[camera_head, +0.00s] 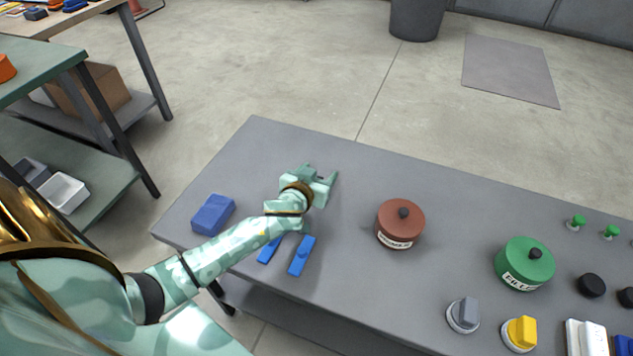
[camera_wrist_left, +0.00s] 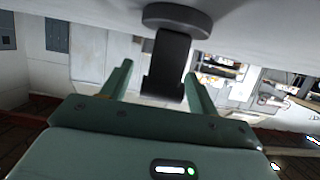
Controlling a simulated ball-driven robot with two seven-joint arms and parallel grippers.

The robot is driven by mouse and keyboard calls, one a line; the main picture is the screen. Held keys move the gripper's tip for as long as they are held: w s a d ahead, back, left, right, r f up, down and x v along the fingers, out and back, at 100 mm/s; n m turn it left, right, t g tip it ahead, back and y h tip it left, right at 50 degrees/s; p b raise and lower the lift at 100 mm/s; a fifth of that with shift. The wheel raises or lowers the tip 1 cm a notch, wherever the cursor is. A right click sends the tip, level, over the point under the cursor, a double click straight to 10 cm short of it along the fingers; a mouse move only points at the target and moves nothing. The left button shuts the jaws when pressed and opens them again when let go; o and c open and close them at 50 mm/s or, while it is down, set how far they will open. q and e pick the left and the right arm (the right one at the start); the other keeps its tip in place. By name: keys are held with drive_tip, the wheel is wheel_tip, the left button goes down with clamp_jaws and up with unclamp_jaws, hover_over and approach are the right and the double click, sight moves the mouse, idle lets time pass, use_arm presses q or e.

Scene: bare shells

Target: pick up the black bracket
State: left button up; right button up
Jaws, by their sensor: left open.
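The black bracket (camera_wrist_left: 172,60) shows in the left wrist view as a dark upright plate on a round dark base. The base is against the pale surface at the top of that view. My left gripper (camera_wrist_left: 158,70) is open, with one green finger on each side of the plate; I cannot tell whether either finger touches it. In the head view my left gripper (camera_head: 321,174) is above the grey table (camera_head: 350,310), and the bracket is hidden behind it. My right gripper is not in view.
A blue block (camera_head: 213,214) and two blue pieces (camera_head: 302,256) lie near my left arm. A brown lidded pot (camera_head: 400,224) stands right of the gripper, and a green one (camera_head: 525,264) is farther right. Grey and yellow knobs (camera_head: 520,333) stand near the front. The table's back left is clear.

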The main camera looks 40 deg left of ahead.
use_arm(q)
drive_tip(key=shift+r, duration=0.15)
drive_tip(key=c, duration=1.3)
drive_tip(key=shift+o, duration=0.2)
